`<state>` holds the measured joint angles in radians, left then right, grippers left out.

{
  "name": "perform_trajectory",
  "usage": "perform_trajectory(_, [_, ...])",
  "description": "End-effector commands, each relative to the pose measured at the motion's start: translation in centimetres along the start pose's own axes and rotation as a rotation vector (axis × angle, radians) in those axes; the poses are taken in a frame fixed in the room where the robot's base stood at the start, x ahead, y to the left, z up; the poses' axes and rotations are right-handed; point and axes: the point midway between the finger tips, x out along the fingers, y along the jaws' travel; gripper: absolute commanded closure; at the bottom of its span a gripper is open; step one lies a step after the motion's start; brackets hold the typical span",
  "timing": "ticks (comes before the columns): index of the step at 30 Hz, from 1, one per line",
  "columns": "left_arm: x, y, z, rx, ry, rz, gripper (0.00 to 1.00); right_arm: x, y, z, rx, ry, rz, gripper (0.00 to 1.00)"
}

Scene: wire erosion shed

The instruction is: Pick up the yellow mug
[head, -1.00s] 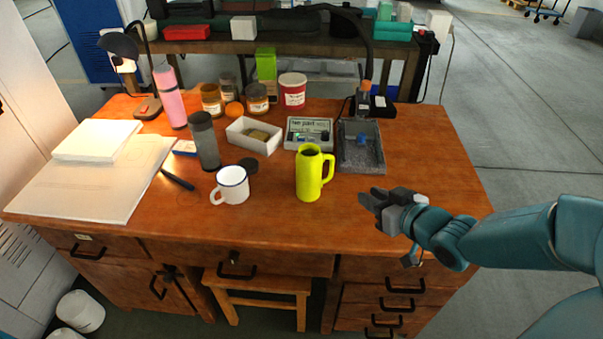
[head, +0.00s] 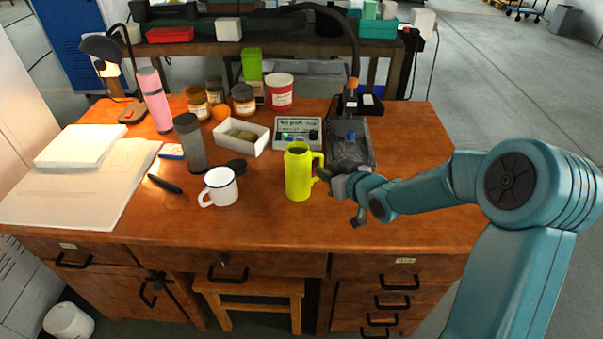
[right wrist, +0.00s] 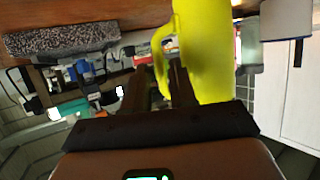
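The yellow mug (head: 298,172) stands upright on the wooden desk, its handle toward the right. My right gripper (head: 325,175) is at the handle, coming from the right. In the right wrist view, the yellow mug (right wrist: 207,50) fills the upper middle, partly cut off. The fingers of my right gripper (right wrist: 163,84) show there with a gap between them, and the lower part of the handle appears in that gap. Whether a finger touches the handle I cannot tell. My left gripper is not in view.
A white enamel mug (head: 220,188) and a dark grey cylinder (head: 190,143) stand left of the yellow mug. The desk's front right (head: 420,215) is clear.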

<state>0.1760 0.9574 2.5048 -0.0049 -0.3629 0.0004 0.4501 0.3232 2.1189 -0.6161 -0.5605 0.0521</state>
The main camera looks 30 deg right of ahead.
Motion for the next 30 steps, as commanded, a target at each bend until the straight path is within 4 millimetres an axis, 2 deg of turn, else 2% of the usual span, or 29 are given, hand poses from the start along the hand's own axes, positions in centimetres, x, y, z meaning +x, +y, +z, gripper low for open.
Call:
perform_trajectory(4, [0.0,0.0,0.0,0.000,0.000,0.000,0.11,1.7,-0.1,0.0,0.000,-0.001,-0.001,0.74])
perform_trajectory(11, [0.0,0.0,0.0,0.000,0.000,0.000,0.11,1.8,0.0,0.0,0.001,0.000,0.000,0.74])
perform_trajectory(13, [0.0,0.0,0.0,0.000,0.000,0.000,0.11,1.8,0.0,0.0,0.001,-0.001,0.000,0.94])
perform_trajectory(14, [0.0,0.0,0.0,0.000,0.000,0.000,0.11,1.8,0.0,0.0,0.001,-0.001,0.000,1.00])
perform_trajectory(30, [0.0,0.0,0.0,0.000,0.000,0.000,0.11,1.8,0.0,0.1,0.001,-0.002,0.000,1.00])
